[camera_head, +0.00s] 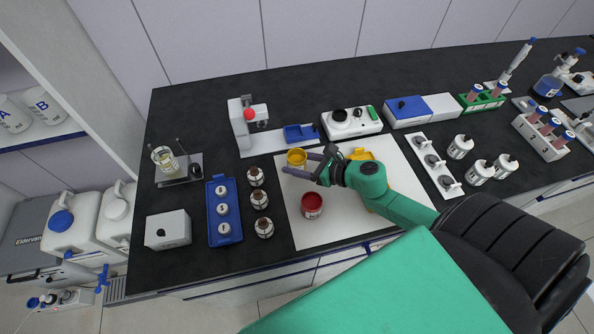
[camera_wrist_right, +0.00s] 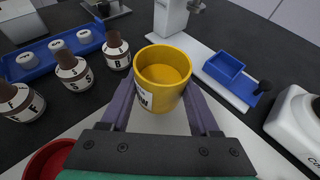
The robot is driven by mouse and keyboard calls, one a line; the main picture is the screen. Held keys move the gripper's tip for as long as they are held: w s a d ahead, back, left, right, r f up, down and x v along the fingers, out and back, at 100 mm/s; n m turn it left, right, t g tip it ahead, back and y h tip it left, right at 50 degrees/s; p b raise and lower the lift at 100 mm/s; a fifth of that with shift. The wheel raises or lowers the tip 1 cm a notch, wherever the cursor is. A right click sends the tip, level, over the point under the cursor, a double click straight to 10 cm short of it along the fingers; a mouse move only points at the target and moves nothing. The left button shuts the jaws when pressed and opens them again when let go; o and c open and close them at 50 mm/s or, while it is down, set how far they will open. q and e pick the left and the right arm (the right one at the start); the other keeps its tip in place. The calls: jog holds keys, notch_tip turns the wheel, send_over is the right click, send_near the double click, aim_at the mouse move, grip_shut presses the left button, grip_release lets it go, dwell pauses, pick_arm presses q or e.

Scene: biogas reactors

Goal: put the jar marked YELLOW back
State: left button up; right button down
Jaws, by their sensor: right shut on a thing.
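The yellow jar (camera_head: 297,157) is near the back left of the white mat (camera_head: 334,230). It has a white label, only partly readable, and looks open-topped in the right wrist view (camera_wrist_right: 163,75). My right gripper (camera_head: 304,165) is shut on it, with one finger on each side; the fingers also show in the right wrist view (camera_wrist_right: 160,105). I cannot tell whether the jar touches the mat. A red jar (camera_head: 312,204) stands on the mat in front of the gripper, and its rim shows at lower left in the wrist view (camera_wrist_right: 47,160). My left gripper is not in view.
Several brown-capped bottles (camera_head: 261,199) stand left of the mat, beside a blue tray (camera_head: 224,233) of white pieces. Behind the mat are a device with a red knob (camera_head: 239,125), a small blue tray (camera_head: 300,134) and a white stirrer (camera_head: 351,122). A yellow object (camera_head: 361,154) lies behind my right arm.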

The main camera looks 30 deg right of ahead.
notch_tip(320, 180, down, 3)
jog(key=shift+f, duration=0.1)
jog(key=shift+w+a+f, duration=0.1)
jog(key=shift+f+b, duration=0.2)
jog(key=shift+b, duration=0.15)
pick_arm(q)
jog(key=shift+s+d+f, duration=0.15)
jog(key=shift+s+f, duration=0.35)
jog(key=shift+s, duration=0.15)
pick_arm(e)
jog(key=shift+c, duration=2.1)
grip_release()
jog(key=shift+r, duration=0.25)
jog(key=p+v, duration=0.3)
jog(key=v, duration=0.8)
jog(key=shift+r+p, duration=0.15)
jog(key=shift+p, duration=0.25)
jog(key=shift+s+d, duration=0.35)
jog(key=shift+s, duration=0.1)
pick_arm(q)
notch_tip(320, 180, up, 4)
jog(key=shift+f, duration=0.15)
